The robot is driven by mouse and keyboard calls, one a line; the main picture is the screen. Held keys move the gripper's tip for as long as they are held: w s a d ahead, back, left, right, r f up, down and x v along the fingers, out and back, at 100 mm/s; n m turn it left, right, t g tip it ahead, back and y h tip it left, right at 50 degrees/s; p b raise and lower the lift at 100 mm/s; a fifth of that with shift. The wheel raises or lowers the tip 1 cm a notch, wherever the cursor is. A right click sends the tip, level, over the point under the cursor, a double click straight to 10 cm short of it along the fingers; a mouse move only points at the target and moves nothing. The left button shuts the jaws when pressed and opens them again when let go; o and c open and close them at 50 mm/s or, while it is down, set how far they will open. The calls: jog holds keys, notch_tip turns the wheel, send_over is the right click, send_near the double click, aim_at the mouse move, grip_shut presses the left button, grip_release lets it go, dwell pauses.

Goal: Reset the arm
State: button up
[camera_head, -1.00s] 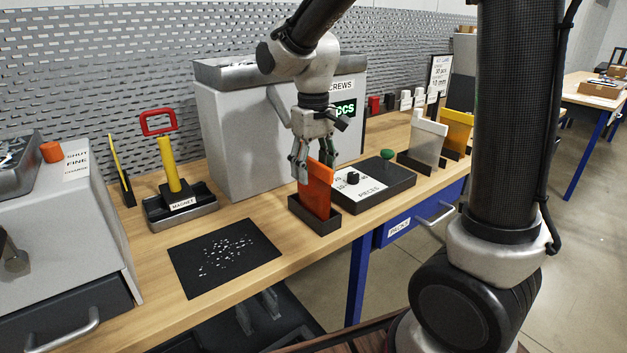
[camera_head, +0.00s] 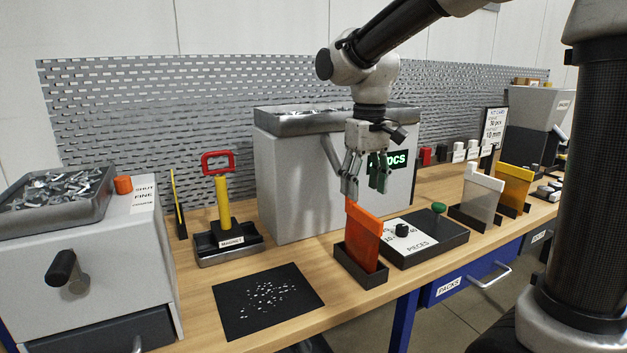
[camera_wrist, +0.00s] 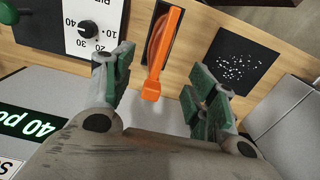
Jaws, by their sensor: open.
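My gripper (camera_head: 366,188) is open and empty, pointing down above the workbench in the head view. Below it an orange flat piece (camera_head: 363,238) stands upright in a small dark holder (camera_head: 358,277). The fingertips are above the orange piece and apart from it. In the wrist view my gripper (camera_wrist: 160,92) shows its two green-padded fingers spread wide, with the orange piece (camera_wrist: 160,50) beyond them, between the fingers in the picture. My arm reaches in from the upper right.
A grey screw dispenser (camera_head: 290,185) stands behind my gripper, and a dial box (camera_head: 430,245) lies to the right. A black mat (camera_head: 235,305) with small bits, a magnet stand (camera_head: 230,248) and a grey machine (camera_head: 100,270) are left. White and yellow pieces (camera_head: 484,195) stand right.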

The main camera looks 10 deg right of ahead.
jog(key=s, duration=0.1)
jog(key=s+d+f, duration=0.2)
jog(key=shift+s+f, duration=0.1)
jog(key=shift+s, duration=0.2)
jog(key=s+d+r+m+t, duration=0.2)
jog(key=s+d+m+t, duration=0.1)
jog(key=s+d, duration=1)
jog(key=s+t, duration=0.1)
jog(key=s, duration=0.1)
jog(key=shift+s+m, duration=0.35)
jog(key=shift+m, duration=0.05)
dwell(0.5)
